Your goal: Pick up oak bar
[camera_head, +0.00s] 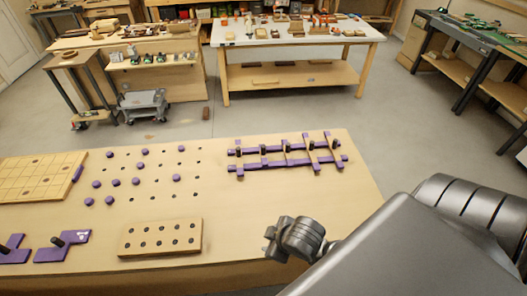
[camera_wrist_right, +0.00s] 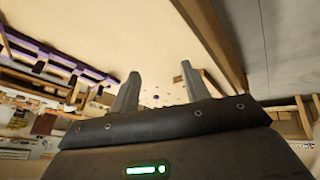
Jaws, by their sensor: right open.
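Several thin light-wood bars (camera_head: 311,157) lie across two purple rails (camera_head: 262,164) at the right back of the bench. I cannot tell which piece is the oak bar. My right gripper (camera_head: 272,240) is near the bench's front edge, in front of the rails and right of the drilled wooden block. In the right wrist view its two fingers (camera_wrist_right: 158,85) are apart, with nothing held between them. The purple rails show at the left of that view (camera_wrist_right: 60,60), away from the fingers. My left gripper is not in view.
The bench top (camera_head: 250,215) is clear between the rails and the drilled block (camera_head: 160,238). Purple pegs and holes (camera_head: 137,181) cover the middle. A grid board (camera_head: 35,178) and purple blocks (camera_head: 62,245) are at left. A white table (camera_head: 300,38) stands behind.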

